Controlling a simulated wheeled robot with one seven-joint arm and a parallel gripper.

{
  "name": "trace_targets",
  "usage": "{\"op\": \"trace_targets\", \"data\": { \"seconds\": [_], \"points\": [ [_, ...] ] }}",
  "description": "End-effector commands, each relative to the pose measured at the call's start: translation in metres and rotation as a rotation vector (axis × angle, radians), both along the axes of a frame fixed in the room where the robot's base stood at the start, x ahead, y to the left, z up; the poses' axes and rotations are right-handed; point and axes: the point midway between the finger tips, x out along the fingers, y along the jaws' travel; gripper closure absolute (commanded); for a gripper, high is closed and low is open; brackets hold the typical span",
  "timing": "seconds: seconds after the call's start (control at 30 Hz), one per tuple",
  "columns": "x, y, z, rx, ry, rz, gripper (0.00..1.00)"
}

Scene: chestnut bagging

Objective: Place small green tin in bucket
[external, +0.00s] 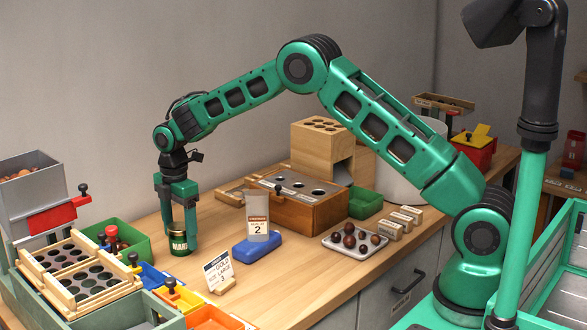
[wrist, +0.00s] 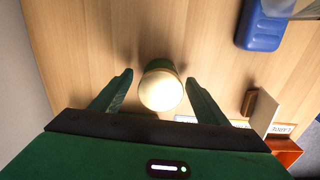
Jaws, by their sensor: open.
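The small green tin (external: 179,243) stands upright on the wooden table; in the wrist view its pale round top (wrist: 161,91) faces the camera. My gripper (external: 179,228) points down over it, open, with one finger on each side. In the wrist view gaps show between the tin and both fingertips of my gripper (wrist: 159,79). A large whitish round container (external: 412,180), which looks like the bucket, stands at the back right, partly hidden behind my arm. Its inside cannot be seen.
A blue box (external: 257,247) with a pouch and a sign card (external: 218,272) stand right of the tin. A green bin (external: 125,240) and wooden hole trays (external: 80,275) are at left. A wooden box (external: 300,205) and a chestnut tray (external: 355,240) lie toward the bucket.

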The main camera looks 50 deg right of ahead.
Motion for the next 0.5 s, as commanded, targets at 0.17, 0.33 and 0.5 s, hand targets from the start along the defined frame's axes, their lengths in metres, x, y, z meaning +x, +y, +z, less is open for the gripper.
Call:
{"op": "trace_targets", "data": {
  "seconds": [0.17, 0.33, 0.5],
  "points": [
    [0.0, 0.0, -0.02, 0.001, 0.001, 0.0, 0.32],
    [0.0, 0.0, -0.021, 0.001, 0.0, 0.0, 0.32],
    [0.0, 0.0, -0.021, 0.001, 0.0, 0.0, 0.61]
  ]
}}
